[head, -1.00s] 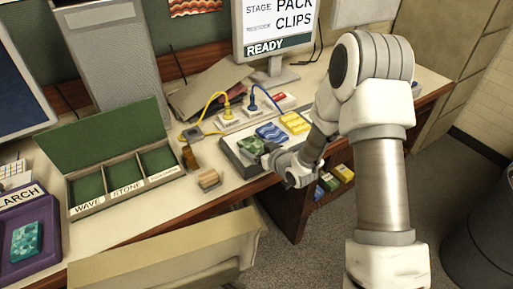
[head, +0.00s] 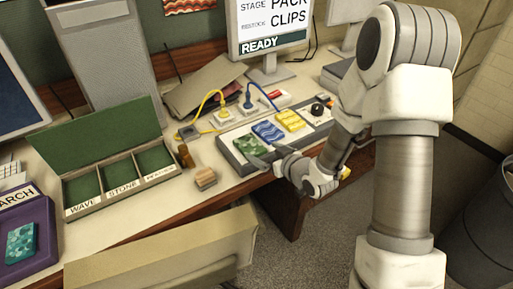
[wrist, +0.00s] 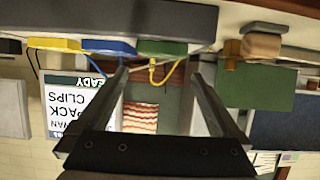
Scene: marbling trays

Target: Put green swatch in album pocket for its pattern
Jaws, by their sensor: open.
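The green swatch (head: 250,147) lies at the near left end of a grey tray (head: 239,167), its pattern too small to tell. It also shows edge-on in the wrist view (wrist: 162,47), beyond and between the fingertips. My gripper (head: 270,156) is open and empty, just right of the swatch at the tray's front edge. The wrist view shows both fingers apart (wrist: 160,68). The album (head: 119,189) stands open at the left with three pockets. Two labels read WAVE and STONE; the third is too small to read. No swatch shows in the pockets.
A blue wavy swatch (head: 268,131) and a yellow swatch (head: 291,119) lie beside the green one. A wooden block (head: 205,178) and brown bottle (head: 185,156) stand between tray and album. A purple tray (head: 45,262) holds a teal swatch (head: 21,243). Cables run behind.

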